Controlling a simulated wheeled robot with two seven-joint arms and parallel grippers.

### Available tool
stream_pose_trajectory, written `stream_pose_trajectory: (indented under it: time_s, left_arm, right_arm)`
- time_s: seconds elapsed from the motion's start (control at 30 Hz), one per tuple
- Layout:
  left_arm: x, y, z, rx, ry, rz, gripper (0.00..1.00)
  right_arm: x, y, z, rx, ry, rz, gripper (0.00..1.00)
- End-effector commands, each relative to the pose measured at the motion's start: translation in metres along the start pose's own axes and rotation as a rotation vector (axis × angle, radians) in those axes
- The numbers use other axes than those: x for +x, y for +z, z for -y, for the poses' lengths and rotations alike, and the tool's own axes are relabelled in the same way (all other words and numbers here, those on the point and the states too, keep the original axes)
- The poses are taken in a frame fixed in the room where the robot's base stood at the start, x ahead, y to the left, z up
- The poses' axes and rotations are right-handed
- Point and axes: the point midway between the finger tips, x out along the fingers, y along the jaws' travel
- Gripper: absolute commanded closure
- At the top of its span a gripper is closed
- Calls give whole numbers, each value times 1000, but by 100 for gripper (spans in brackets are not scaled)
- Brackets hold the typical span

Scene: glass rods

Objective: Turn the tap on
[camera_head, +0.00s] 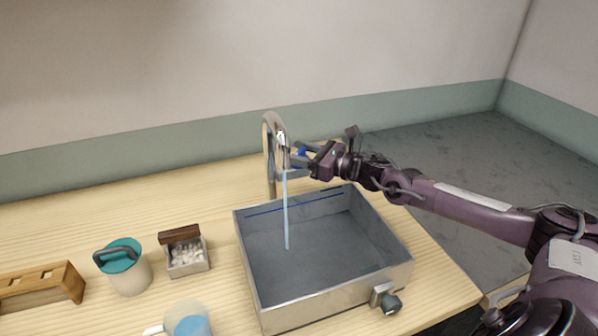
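The metal tap (270,160) stands behind the sink (255,290), with a curved neck and its spout over the basin. A thin pale blue stream (286,215) runs straight down from the spout into the basin. My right gripper (294,162) is at the spout side of the tap, coming from the right. Its fingers look spread apart around a small blue part near the spout. I cannot tell whether they touch it. The tap's handle is not clearly visible. My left gripper is not in view.
A jug with blue liquid (188,324), a white canister with a teal lid (128,272), a small box of white pieces (188,262) and a wooden rack (42,285) stand left of the sink. A dark knob (390,303) juts from the sink's front. The wooden counter (215,195) behind is clear.

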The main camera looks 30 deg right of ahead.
Motion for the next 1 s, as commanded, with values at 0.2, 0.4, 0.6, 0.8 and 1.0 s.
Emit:
stream_pose_trajectory:
  time_s: [0.2, 0.4, 0.6, 0.8, 1.0]
  left_arm:
    - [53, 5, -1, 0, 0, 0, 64]
    - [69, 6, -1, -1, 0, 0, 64]
    - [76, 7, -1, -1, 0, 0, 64]
    - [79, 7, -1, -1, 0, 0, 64]
    - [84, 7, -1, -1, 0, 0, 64]
  right_arm:
    - [1, -5, 2, -3, 180, 6, 75]
    - [1, 0, 2, -1, 320, 7, 75]
    - [1, 2, 2, -3, 448, 6, 75]
    - [2, 3, 1, -4, 575, 3, 75]
    - [2, 1, 1, -4, 684, 2, 75]
